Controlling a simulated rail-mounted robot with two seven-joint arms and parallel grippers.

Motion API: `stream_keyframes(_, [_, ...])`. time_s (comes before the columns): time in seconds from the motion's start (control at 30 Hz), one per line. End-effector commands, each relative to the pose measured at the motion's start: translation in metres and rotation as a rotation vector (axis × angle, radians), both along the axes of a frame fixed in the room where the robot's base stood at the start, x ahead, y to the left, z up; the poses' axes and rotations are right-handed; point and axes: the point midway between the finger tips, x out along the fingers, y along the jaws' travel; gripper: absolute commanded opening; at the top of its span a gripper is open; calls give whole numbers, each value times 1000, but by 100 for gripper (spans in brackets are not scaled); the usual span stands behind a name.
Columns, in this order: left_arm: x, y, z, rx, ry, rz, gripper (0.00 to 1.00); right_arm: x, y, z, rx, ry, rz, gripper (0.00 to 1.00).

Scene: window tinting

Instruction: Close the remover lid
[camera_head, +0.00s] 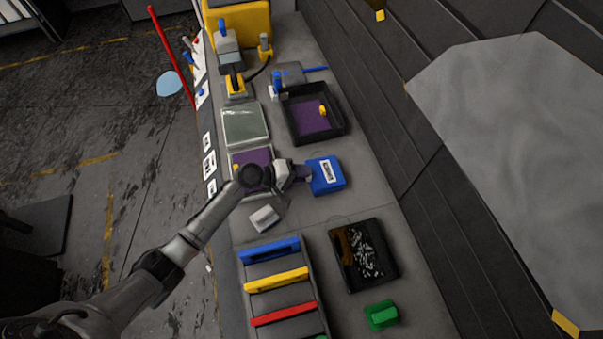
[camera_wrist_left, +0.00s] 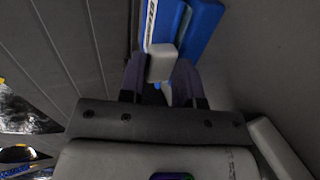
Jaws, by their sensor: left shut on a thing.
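A blue box (camera_head: 327,177) with a white label, which looks like the remover, stands on the bench right of my left gripper. My left gripper (camera_head: 302,173) reaches its left side, with the fingers pointing right. In the left wrist view, the fingers are shut on a small pale grey block (camera_wrist_left: 161,63), right against the blue box (camera_wrist_left: 203,30). I cannot tell whether this block is part of the lid. The lid's position is hard to make out, partly hidden by the gripper. My right gripper is not in view.
A black tray (camera_head: 341,127) with a purple inside lies behind the box, and another black tray (camera_head: 391,268) lies in front. A rack with blue, yellow (camera_head: 277,280) and red bars stands at the near left. A green block (camera_head: 381,316) sits near the front. A wall runs along the right.

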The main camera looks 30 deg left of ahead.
Motion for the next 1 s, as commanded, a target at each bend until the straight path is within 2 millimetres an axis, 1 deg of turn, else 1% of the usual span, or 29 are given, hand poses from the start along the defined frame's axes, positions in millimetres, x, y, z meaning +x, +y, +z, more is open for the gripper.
stream_keyframes(0.03, [-1,-1,-4,3,5,-1,0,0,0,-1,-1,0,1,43])
stream_keyframes(0.4, [-1,-2,-4,2,5,-2,0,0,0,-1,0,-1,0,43])
stream_keyframes(0.43, [-1,-2,-4,2,5,-2,33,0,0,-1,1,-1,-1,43])
stream_keyframes(0.6, [-1,-1,-2,1,4,-2,50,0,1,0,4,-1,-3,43])
stream_keyframes(0.63, [-1,-1,-2,0,3,-1,53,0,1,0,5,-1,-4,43])
stream_keyframes(0.67, [0,-1,-2,0,3,-1,53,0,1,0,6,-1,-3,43])
stream_keyframes(0.87, [0,-1,-1,1,1,-1,53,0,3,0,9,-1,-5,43])
stream_keyframes(1.0, [-5,5,2,0,2,-1,53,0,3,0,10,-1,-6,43])
